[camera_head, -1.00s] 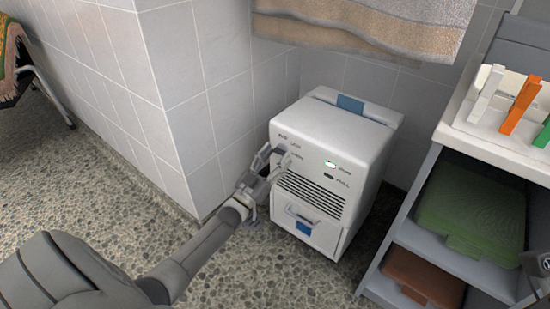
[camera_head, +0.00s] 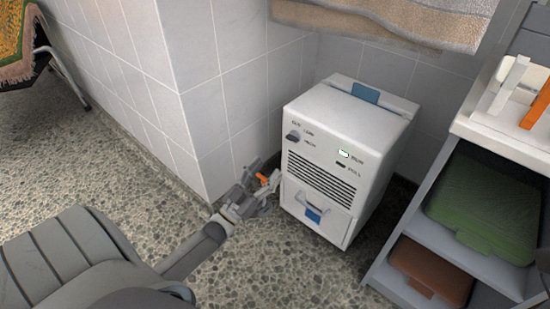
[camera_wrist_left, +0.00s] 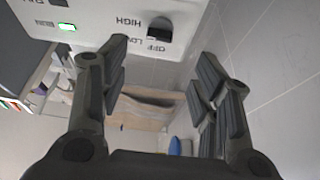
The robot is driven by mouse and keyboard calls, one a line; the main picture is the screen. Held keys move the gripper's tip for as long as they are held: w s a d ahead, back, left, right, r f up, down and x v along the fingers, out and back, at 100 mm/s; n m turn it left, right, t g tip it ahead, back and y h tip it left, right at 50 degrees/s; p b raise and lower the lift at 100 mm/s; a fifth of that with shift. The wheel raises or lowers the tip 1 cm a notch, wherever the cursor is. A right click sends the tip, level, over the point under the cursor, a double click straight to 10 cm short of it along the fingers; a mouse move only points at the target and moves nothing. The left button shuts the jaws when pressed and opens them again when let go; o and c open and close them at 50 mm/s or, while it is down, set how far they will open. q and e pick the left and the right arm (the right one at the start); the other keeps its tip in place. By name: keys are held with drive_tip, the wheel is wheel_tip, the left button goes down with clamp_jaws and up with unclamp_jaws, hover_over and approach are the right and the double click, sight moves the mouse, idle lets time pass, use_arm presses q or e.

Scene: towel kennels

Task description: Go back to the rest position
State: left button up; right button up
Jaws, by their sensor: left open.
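My left gripper (camera_head: 264,174) is open and empty, low in front of the left side of a white dehumidifier-like box (camera_head: 335,150). In the left wrist view its two fingers (camera_wrist_left: 161,55) stand wide apart with nothing between them. The box's dark knob (camera_head: 294,136) is clear of the fingers. It also shows in the left wrist view (camera_wrist_left: 158,29) beside the OFF, LOW and HIGH marks. The RUN light (camera_head: 344,154) is lit and shows green in the wrist view (camera_wrist_left: 66,26). My right gripper is not in view.
A grey shelf unit (camera_head: 445,146) stands right, holding a green folded item (camera_head: 485,210) and a brown one (camera_head: 430,268). Clothespins (camera_head: 510,85) stand on top. A small orange thing (camera_head: 262,178) shows at my left gripper. A tiled wall corner (camera_head: 200,120) is close.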

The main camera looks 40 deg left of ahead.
use_arm(q)
drive_tip(key=shift+s+f, duration=0.25)
drive_tip(key=shift+s, duration=0.35)
